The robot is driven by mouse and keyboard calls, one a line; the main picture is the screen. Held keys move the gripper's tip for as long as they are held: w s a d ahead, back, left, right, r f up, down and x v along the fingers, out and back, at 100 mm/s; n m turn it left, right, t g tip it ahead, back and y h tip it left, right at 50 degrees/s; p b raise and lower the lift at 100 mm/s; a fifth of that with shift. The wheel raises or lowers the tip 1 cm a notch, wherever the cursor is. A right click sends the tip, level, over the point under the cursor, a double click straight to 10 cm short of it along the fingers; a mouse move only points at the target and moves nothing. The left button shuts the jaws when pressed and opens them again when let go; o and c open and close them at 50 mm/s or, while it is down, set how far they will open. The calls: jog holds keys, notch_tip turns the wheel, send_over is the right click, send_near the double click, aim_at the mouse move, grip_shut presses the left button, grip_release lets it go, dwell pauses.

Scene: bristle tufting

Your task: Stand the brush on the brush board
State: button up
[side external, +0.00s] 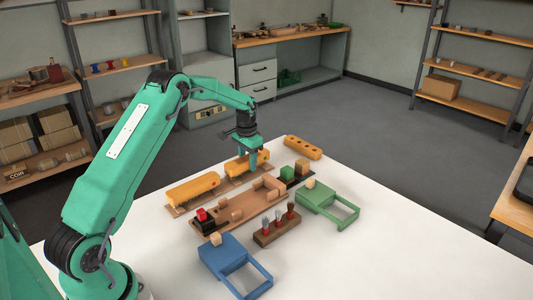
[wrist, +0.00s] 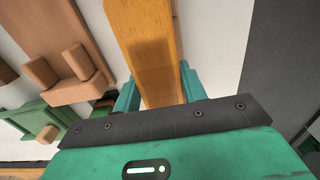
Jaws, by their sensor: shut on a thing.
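My gripper (side external: 253,161) points down at a yellow-orange wooden bar (side external: 236,168), which looks like the brush body. In the wrist view my gripper (wrist: 158,84) has one jaw on each side of the bar (wrist: 145,35) and is shut on it. The bar is level, at or just above a thin brown board (side external: 228,183); I cannot tell whether they touch. A second yellow-orange bar (side external: 193,187) lies on another thin board (side external: 177,211) to the left. A third bar with holes (side external: 303,147) lies at the back right. Which board is the brush board is unclear.
A brown fixture board (side external: 237,213) with pegs lies in front. A dark block (side external: 264,237) holds upright tufts. A blue frame (side external: 225,255) and a green frame (side external: 318,199) stand nearer the front. A green block (side external: 287,173) is right of the gripper. The table's right side is clear.

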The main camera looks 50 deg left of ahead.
jog(key=shift+f, duration=0.3)
jog(key=o, duration=1.6)
jog(key=shift+r, duration=0.2)
jog(key=shift+r, duration=3.8)
